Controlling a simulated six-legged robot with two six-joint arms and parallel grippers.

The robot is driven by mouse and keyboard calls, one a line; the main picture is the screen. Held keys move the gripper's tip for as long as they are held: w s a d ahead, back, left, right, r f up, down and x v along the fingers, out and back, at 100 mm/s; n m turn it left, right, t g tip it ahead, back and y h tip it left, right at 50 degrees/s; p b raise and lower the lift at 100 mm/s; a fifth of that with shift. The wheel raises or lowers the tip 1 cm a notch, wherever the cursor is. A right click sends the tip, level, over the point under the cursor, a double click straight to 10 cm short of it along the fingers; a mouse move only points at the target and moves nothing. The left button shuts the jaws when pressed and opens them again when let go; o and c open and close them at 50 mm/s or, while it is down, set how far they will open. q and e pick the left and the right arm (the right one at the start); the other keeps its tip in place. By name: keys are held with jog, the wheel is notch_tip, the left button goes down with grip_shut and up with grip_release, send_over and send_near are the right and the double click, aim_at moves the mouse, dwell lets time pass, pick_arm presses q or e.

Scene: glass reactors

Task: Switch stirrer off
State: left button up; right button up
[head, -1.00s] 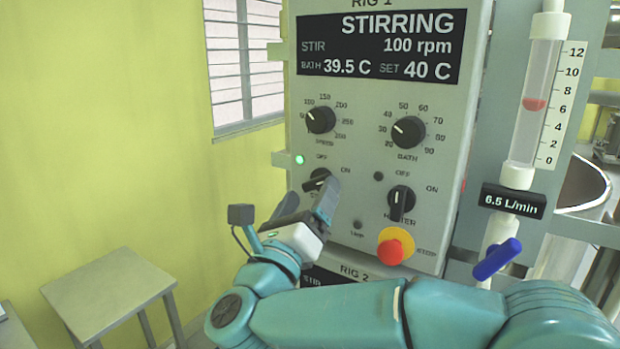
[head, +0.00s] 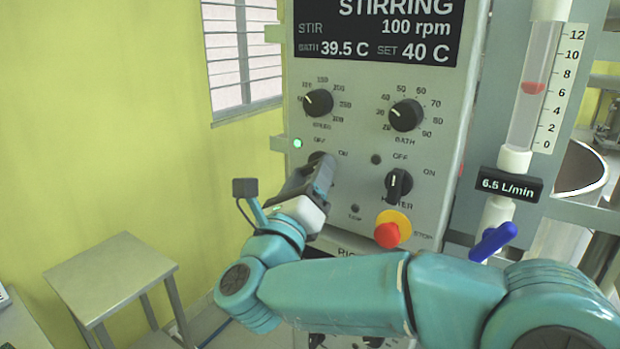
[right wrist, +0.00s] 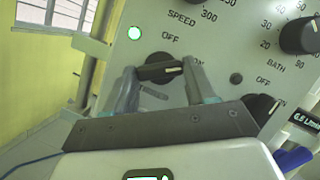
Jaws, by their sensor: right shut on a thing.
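The stirrer switch is a black rotary knob, seen in the right wrist view (right wrist: 160,71) below the OFF mark, with its grip lying nearly level toward ON. My right gripper (right wrist: 160,75) has its two fingers on either side of this grip and is shut on it. In the head view my right gripper (head: 318,170) covers most of the knob. A green lamp (head: 298,143) is lit at the knob's upper left. The display (head: 378,32) reads STIRRING, 100 rpm, bath 39.5 C, set 40 C. My left gripper is not in view.
The panel also carries the speed knob (head: 318,102), the bath knob (head: 406,115), the heater switch (head: 399,184) and a red stop button (head: 388,234) close to my right arm. A flow meter (head: 535,85) with a blue-handled valve (head: 493,242) stands right. A small table (head: 110,275) stands lower left.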

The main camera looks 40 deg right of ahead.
jog(key=n+y, duration=0.1)
jog(key=n, duration=0.1)
jog(key=n+y+b, duration=0.1)
jog(key=n, duration=0.1)
jog(key=n+t, duration=0.1)
jog(key=n, duration=0.1)
jog(key=shift+s+r+n+y, duration=0.15)
jog(key=shift+r+n+y, duration=0.1)
jog(key=shift+n+y, duration=0.15)
jog(key=shift+r+n+y, duration=0.15)
jog(key=shift+n+y, duration=0.35)
jog(key=shift+n, duration=0.5)
jog(key=shift+r+n+y+p, duration=0.1)
jog(key=shift+n+y+p, duration=0.3)
jog(key=shift+n+p, duration=0.8)
jog(key=shift+n+g+p, duration=0.4)
jog(key=shift+n+p, duration=0.45)
jog(key=shift+n, duration=0.05)
jog(key=shift+y, duration=0.3)
